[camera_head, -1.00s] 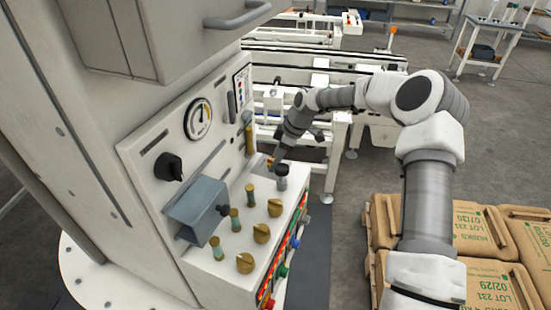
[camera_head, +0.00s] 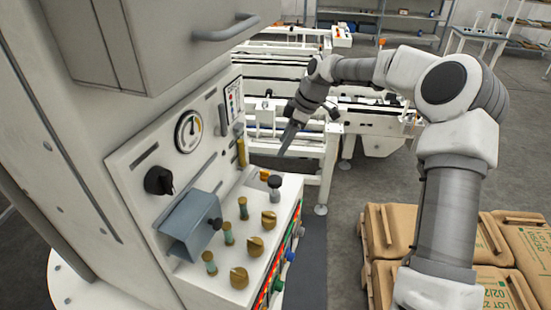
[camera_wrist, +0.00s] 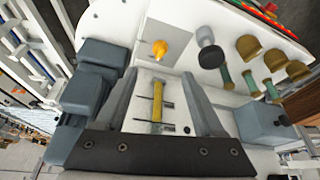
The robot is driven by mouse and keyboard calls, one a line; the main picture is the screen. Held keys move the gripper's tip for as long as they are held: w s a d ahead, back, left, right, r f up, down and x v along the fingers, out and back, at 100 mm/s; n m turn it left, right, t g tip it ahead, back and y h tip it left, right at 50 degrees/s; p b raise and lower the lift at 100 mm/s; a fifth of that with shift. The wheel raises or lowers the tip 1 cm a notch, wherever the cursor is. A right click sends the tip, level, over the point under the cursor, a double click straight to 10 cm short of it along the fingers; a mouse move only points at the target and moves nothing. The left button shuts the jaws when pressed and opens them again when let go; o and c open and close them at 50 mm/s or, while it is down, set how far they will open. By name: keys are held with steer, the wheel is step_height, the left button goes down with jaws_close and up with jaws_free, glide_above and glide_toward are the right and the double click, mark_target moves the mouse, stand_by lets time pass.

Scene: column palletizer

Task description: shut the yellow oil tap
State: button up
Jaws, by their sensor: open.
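The small yellow-orange oil tap (camera_wrist: 160,48) sits on a pale square plate on the machine's white ledge, ahead of my fingers in the wrist view. It also shows in the head view (camera_head: 264,173), at the far end of the ledge. I cannot tell clearly which way its handle is turned. My gripper (camera_head: 283,150) is above and to the right of the tap in the head view, apart from it. In the wrist view my gripper (camera_wrist: 159,76) is open, with nothing between its fingers. An upright yellow sight tube (camera_wrist: 157,100) shows beyond the gap between them.
A dark-capped knob (camera_head: 274,185) stands close to the tap. Several brass knobs (camera_head: 269,219) and green-brass posts (camera_head: 228,233) fill the ledge nearer me. A blue-grey box (camera_head: 190,225) juts from the panel. Sacks (camera_head: 390,232) lie at right. Conveyor frames stand behind.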

steer(key=v, duration=0.5)
